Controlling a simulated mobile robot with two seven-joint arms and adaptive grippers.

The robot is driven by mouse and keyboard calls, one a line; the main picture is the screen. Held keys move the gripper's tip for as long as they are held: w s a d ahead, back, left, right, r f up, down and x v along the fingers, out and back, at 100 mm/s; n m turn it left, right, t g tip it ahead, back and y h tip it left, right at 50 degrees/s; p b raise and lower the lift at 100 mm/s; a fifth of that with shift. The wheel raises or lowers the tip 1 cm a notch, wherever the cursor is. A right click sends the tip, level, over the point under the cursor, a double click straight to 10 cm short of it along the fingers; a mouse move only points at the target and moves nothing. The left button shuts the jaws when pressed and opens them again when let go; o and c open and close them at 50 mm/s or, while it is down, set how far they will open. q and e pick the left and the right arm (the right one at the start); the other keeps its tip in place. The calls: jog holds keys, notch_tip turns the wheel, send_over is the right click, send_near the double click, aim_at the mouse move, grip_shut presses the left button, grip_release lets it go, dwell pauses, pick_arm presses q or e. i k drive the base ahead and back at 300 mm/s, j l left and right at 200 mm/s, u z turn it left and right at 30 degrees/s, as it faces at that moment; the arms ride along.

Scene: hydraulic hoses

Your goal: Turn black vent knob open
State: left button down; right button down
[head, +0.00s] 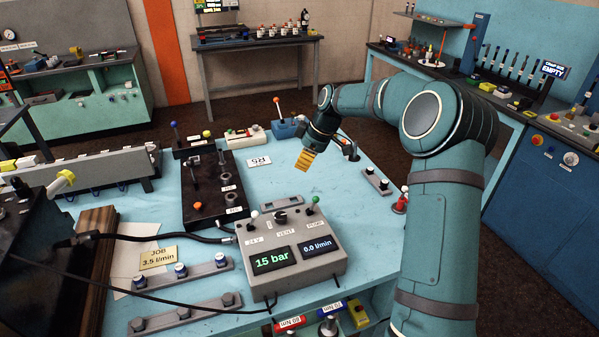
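The black vent knob (281,216) is on the top face of a grey control box (300,237), above a label reading VENT. Its exact turn position is too small to tell. My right arm comes in from the right, and my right gripper (306,160) hangs over the blue table, beyond the box and apart from the knob. Yellow-orange striped finger parts show on it, but whether they are open or shut is unclear. Nothing is visibly held. My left gripper is not in view.
A white-tipped lever (254,216) and a green-tipped lever (313,202) flank the knob closely. The box displays read 15 bar and 0.0 l/min. A black valve block (205,205) with levers stands left of the box.

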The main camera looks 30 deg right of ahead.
aim_at(281, 218)
jog(key=k, duration=1)
